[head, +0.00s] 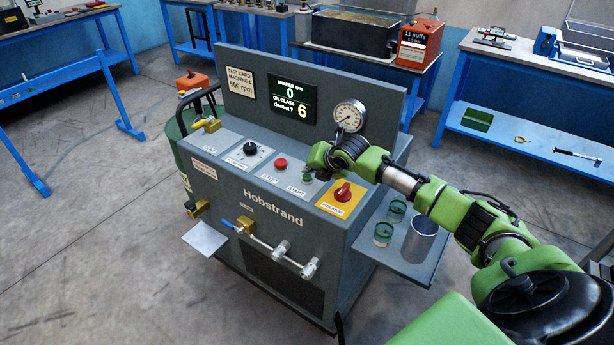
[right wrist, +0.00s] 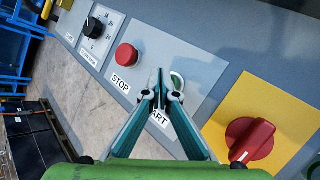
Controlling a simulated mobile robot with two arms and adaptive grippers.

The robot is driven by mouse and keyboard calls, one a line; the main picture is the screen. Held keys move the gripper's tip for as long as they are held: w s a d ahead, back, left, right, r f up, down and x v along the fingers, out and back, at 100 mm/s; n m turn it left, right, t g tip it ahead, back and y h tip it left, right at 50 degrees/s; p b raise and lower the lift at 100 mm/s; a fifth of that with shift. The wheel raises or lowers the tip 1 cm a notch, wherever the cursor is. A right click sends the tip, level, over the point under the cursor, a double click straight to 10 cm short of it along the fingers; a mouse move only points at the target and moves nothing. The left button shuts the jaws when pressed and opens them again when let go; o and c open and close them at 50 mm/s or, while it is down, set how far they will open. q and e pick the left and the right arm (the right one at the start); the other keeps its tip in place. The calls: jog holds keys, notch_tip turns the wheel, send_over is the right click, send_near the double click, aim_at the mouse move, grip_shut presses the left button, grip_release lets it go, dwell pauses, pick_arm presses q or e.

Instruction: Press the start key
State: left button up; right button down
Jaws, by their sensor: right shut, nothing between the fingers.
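In the head view the right gripper (head: 312,168) is above the START plate. My left gripper is not in view.
The stop button (right wrist: 127,56) is left of my fingertips and the isolator knob (right wrist: 250,139) right. The display (head: 292,100) reads 0 rpm and 6. A gauge (head: 350,115) stands behind my right wrist. A side shelf (head: 400,262) holds glass jars and a metal cup.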

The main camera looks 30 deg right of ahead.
aim_at(309, 177)
jog(key=shift+f, duration=0.6)
dwell(0.9)
jog(key=shift+r+p, duration=0.8)
jog(key=shift+r, duration=0.15)
notch_tip(309, 177, up, 5)
jog(key=p, duration=0.4)
jog(key=shift+r+p, duration=0.1)
jog(key=shift+p, duration=0.3)
